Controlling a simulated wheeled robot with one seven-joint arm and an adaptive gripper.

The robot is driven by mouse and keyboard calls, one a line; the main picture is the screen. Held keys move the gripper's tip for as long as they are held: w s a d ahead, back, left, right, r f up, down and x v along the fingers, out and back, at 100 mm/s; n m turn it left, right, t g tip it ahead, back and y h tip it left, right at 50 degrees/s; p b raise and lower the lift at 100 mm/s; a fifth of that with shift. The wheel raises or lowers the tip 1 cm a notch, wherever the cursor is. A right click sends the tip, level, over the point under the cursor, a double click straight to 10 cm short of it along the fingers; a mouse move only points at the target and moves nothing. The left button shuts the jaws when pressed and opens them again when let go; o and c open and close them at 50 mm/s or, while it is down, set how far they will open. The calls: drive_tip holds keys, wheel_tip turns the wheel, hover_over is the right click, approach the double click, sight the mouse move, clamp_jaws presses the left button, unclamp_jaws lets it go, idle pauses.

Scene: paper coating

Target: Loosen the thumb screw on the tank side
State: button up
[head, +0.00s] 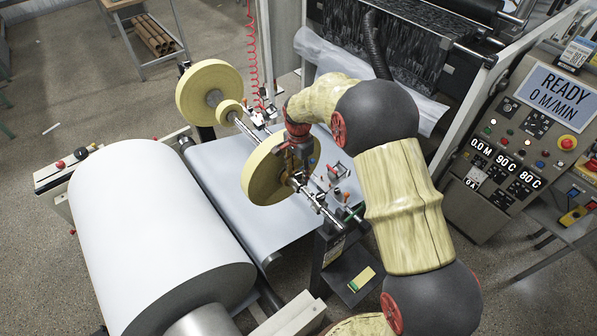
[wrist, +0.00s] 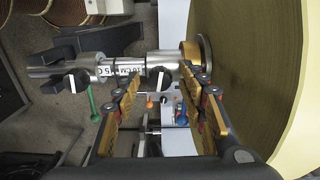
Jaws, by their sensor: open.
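A metal shaft (wrist: 112,68) carries a collar next to the large tan disc (wrist: 250,60). A black thumb screw (wrist: 157,79) with a white mark sits on that collar. A second black knob (wrist: 75,81) with a white mark is farther left near the shaft end. No marking I can read tells which is the tank side. My gripper (wrist: 160,88) is open, its yellow-padded fingers on either side of the first screw in the picture; contact cannot be told. In the head view my gripper (head: 300,158) is over the shaft beside the near disc (head: 264,172); the screw is not clear there.
A green-handled lever (wrist: 93,103) and orange (wrist: 150,102) and blue (wrist: 181,116) ones lie below the shaft. The control panel (head: 522,140) on the right reads READY, 0 M/MIN.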

drive_tip(key=shift+c, duration=0.9)
clamp_jaws()
drive_tip(key=shift+n, duration=0.4)
drive_tip(key=n, duration=0.3)
drive_tip(key=shift+r+n, duration=0.1)
drive_tip(key=shift+n, duration=0.2)
drive_tip(key=n, duration=0.4)
drive_tip(key=shift+n+p, duration=0.3)
drive_tip(key=n, duration=0.8)
drive_tip(key=shift+w+n, duration=0.1)
drive_tip(key=shift+n, duration=0.2)
